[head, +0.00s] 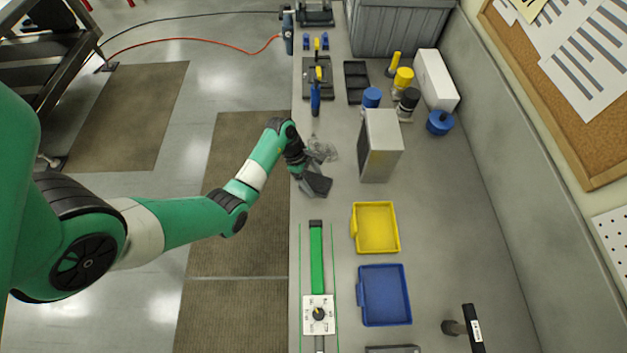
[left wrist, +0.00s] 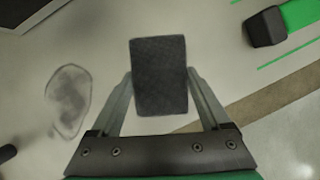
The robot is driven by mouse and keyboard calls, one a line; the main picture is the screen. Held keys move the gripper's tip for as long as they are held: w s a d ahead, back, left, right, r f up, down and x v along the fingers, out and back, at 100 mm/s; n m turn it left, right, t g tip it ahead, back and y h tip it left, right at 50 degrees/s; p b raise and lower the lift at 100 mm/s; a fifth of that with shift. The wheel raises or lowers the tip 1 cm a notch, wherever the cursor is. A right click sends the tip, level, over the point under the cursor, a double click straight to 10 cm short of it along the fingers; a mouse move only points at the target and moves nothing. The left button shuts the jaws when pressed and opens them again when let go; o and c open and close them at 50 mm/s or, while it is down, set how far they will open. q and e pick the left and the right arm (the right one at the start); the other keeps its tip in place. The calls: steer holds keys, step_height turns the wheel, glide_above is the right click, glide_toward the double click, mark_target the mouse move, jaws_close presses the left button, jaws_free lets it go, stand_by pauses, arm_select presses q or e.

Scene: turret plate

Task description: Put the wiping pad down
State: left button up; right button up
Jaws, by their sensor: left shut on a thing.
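The wiping pad (head: 318,184) is a dark grey block near the left edge of the bench. My left gripper (head: 301,172) is shut on it. In the left wrist view the pad (left wrist: 159,76) sits between the two fingers (left wrist: 160,98), with its broad dark face showing. I cannot tell whether the pad touches the bench. A grey smudge (head: 322,149) lies on the bench just beyond the pad; it also shows in the left wrist view (left wrist: 68,101), left of the pad and apart from it. My right gripper is not in view.
A green rail (head: 317,258) with a white dial plate (head: 319,314) lies nearer along the bench edge. A yellow tray (head: 392,248) and blue tray (head: 404,294) lie right of it. A grey metal box (head: 380,146) stands right of the smudge.

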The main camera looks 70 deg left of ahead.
arm_select(q)
steer(key=shift+f, duration=0.1)
steer(key=o, duration=1.2)
steer(key=shift+c, duration=0.2)
steer(key=shift+a+r, duration=0.1)
steer(key=shift+r, duration=0.25)
steer(key=p+v, duration=0.4)
steer(key=v, duration=0.7)
steer(key=shift+s+r, duration=0.15)
steer(key=shift+r, duration=0.15)
